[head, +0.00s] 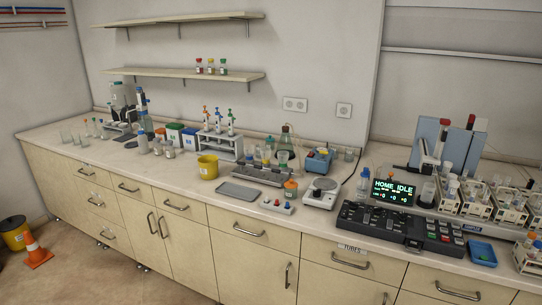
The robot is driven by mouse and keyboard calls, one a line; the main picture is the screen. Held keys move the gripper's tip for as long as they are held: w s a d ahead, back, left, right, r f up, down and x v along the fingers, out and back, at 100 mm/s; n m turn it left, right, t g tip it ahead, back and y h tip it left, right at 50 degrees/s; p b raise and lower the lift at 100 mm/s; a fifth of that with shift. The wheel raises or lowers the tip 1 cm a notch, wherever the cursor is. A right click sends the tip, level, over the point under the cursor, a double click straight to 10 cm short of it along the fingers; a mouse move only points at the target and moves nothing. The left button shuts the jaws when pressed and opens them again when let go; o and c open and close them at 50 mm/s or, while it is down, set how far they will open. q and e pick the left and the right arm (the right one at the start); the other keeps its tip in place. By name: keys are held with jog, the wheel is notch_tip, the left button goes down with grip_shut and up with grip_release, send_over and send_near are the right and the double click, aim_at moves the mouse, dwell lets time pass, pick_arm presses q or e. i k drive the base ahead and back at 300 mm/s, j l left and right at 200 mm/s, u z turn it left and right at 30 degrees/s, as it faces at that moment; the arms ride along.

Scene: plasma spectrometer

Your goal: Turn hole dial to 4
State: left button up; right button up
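A small display (393,192) with green letters reading "HOME IDLE" stands on the bench at the right. In front of it lies a black control panel (375,222) with several small knobs or keys. A second dark block (439,236) with red and pale buttons adjoins its right end. The hole dial cannot be told apart from the other small controls at this size, so its setting is not readable. Neither of my grippers is in view.
Sample racks (480,203) with bottles stand right of the display. A blue tray (482,253) lies at the bench's front right. A white scale-like device (322,193) stands left of the panel. An orange cone (36,252) is on the floor at the left.

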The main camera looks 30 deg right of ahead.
aim_at(377, 211)
jog(key=i+z, duration=0.2)
jog(key=z, duration=0.3)
jog(key=i+j+z, duration=0.15)
jog(key=z, duration=0.3)
jog(key=i+j+z, duration=0.15)
jog(key=z, duration=0.35)
jog(key=i+j+z, duration=0.1)
jog(key=j+z, duration=0.2)
jog(key=z, duration=0.15)
jog(key=i+j+z, duration=0.1)
jog(key=j+z, duration=0.15)
jog(key=z, duration=0.25)
